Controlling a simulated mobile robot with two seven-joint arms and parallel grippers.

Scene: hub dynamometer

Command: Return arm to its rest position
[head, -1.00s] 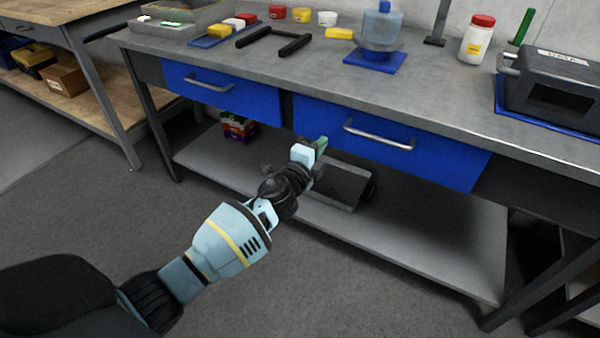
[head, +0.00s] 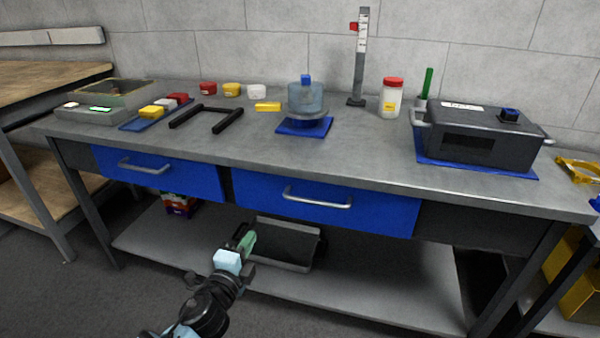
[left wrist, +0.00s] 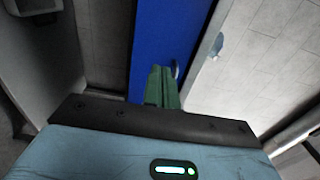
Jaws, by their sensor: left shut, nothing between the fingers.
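My left gripper (head: 247,243) has green fingers, pressed together and empty. In the head view it is low in the middle, in front of the bench's lower shelf and below the blue drawers. It also shows in the left wrist view (left wrist: 161,86), with a blue drawer front (left wrist: 160,35) beyond it. Both the left blue drawer (head: 165,178) and the right blue drawer (head: 310,205) look shut. The fingers appear apart from the handle (head: 318,199). My right gripper is in no view.
A grey bin (head: 285,243) lies on the lower shelf (head: 370,280). Another table stands left.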

